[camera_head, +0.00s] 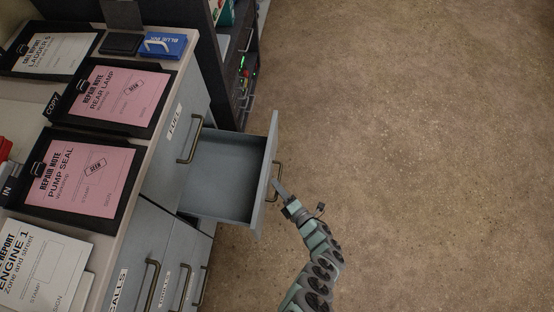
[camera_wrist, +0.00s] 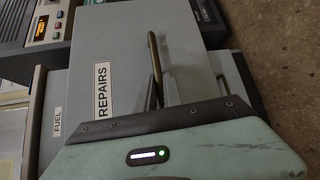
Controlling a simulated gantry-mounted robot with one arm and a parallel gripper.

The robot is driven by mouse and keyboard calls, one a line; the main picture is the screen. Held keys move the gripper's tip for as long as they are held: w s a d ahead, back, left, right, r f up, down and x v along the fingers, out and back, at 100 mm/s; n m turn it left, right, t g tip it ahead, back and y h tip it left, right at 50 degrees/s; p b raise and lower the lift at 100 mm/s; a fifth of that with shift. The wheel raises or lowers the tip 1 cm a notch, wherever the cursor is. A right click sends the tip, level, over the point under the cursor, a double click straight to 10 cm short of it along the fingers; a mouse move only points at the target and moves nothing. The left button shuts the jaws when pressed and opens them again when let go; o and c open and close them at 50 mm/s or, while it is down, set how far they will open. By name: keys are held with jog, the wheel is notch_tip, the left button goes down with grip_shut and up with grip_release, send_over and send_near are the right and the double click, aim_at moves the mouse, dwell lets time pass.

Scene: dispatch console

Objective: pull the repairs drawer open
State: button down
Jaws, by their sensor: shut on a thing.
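The repairs drawer (camera_head: 222,190) is pulled well out of the grey cabinet in the head view, and its inside looks empty. Its front (camera_wrist: 132,65) carries a "REPAIRS" label (camera_wrist: 103,90) in the wrist view. The brass bar handle (camera_head: 277,176) is on the drawer's outer face and also shows in the wrist view (camera_wrist: 154,58). My gripper (camera_head: 277,186) is at this handle, shut on it.
The fuel drawer (camera_head: 173,122) is shut beside the open one, and the calls drawer (camera_head: 119,287) is shut at the lower left. Clipboards with pink repair notes (camera_head: 78,178) lie on the counter. The brown floor (camera_head: 420,150) to the right is clear.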

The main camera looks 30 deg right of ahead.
jog(key=shift+s+d, duration=0.45)
dwell(0.3)
